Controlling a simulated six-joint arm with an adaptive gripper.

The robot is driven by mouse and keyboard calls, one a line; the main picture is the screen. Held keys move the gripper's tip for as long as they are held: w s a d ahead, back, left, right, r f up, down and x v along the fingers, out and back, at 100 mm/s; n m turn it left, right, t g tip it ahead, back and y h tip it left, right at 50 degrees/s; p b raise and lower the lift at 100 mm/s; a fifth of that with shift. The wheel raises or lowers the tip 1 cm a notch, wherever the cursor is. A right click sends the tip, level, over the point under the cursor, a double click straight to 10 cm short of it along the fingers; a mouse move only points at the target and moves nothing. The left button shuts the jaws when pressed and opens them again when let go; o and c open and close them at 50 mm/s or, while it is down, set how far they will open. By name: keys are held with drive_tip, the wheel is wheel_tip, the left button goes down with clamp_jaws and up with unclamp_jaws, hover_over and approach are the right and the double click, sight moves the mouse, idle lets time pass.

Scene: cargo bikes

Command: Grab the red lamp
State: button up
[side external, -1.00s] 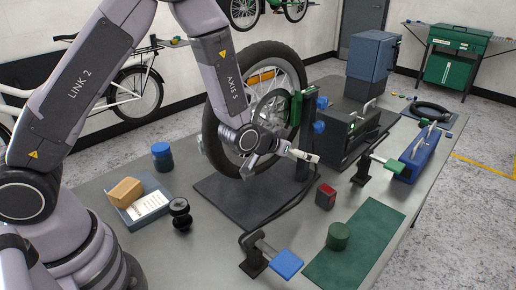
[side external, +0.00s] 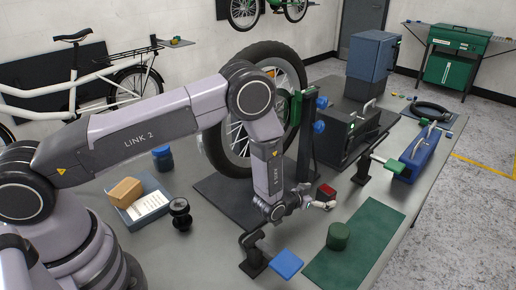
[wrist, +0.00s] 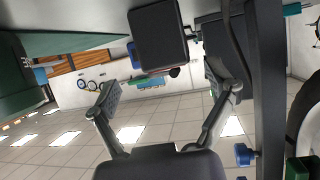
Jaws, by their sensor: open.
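The red lamp (side external: 326,191) is a small box with a red face, standing on the grey bench to the right of the black mat. My gripper (side external: 322,204) is low over the bench, right by the lamp's near side in the side view, and partly covers it. In the wrist view, my gripper (wrist: 166,98) has its two fingers wide apart with nothing between the tips. A dark box, which appears to be the lamp from its dark side (wrist: 158,38), lies beyond the fingertips, between their lines. I cannot tell whether a finger touches it.
A green cylinder (side external: 338,236) stands on a green mat (side external: 355,262) in front. The wheel stand post (side external: 306,140) rises behind my gripper.

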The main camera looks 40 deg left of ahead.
sight(325, 191)
drive_tip(key=shift+a+r+x, duration=0.1)
drive_tip(key=shift+r+x, duration=0.05)
drive_tip(key=shift+x, duration=1.2)
drive_tip(key=shift+a+r+x, duration=0.15)
drive_tip(key=shift+x, duration=1.15)
drive_tip(key=shift+w, duration=0.15)
drive_tip(key=c, duration=1.3)
